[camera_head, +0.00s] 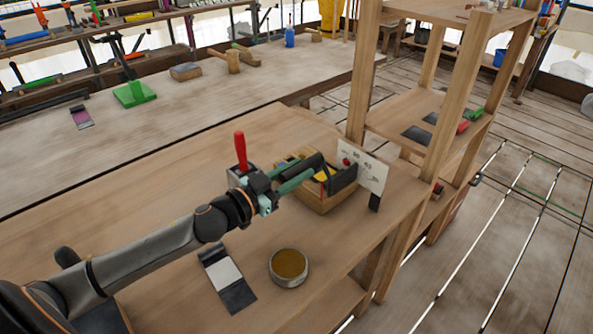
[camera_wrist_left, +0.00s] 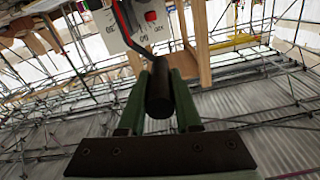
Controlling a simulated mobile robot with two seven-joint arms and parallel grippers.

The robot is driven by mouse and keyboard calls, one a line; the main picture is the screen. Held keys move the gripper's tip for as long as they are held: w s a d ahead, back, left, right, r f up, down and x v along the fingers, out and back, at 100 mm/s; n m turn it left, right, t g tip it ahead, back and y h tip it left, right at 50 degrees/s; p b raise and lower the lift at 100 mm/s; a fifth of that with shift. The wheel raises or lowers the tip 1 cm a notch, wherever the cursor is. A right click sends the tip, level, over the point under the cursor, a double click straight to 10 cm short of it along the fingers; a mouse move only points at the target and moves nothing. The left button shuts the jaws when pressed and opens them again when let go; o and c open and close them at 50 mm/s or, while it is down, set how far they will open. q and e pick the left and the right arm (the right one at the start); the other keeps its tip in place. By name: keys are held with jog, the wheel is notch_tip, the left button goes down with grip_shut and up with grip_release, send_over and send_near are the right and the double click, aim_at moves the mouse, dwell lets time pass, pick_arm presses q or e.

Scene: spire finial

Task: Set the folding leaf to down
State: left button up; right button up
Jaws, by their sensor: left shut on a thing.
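My left gripper (camera_head: 304,178) reaches in from the left, over the wooden bench, to a white panel (camera_head: 362,170) with small markings and a red button. In the left wrist view, its green fingers (camera_wrist_left: 160,92) are shut on a black cylindrical handle (camera_wrist_left: 160,88). A dark bent rod (camera_wrist_left: 134,52) runs from near the handle up toward the white panel (camera_wrist_left: 140,22). I cannot pick out for sure which part is the folding leaf. The gripper and arm hide part of what lies behind them. My right gripper is not in view.
A wooden box (camera_head: 325,202) with yellow items stands under the gripper. A round tin (camera_head: 289,267) and a dark-and-white flat item (camera_head: 229,279) lie on the bench in front. Wooden posts (camera_head: 364,75) rise behind the panel. The bench's left part (camera_head: 130,205) is clear.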

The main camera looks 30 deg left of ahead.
pick_arm(q)
grip_shut()
dwell(0.6)
jog(key=shift+d, duration=0.1)
dwell(0.3)
jog(key=shift+s+d+f+m, duration=0.75)
jog(key=shift+d+f+m, duration=0.5)
jog(key=shift+d+m, duration=1.3)
jog(key=shift+s+d+f+m, duration=0.7)
jog(key=shift+d+f+m, duration=0.75)
jog(key=shift+m, duration=2.15)
jog(key=shift+s+d+f+m, duration=0.75)
jog(key=shift+d+f+m, duration=0.3)
jog(key=shift+d+m, duration=1.6)
jog(key=shift+a+f+m, duration=0.1)
jog(key=shift+a+m, duration=0.35)
jog(key=shift+m, duration=0.05)
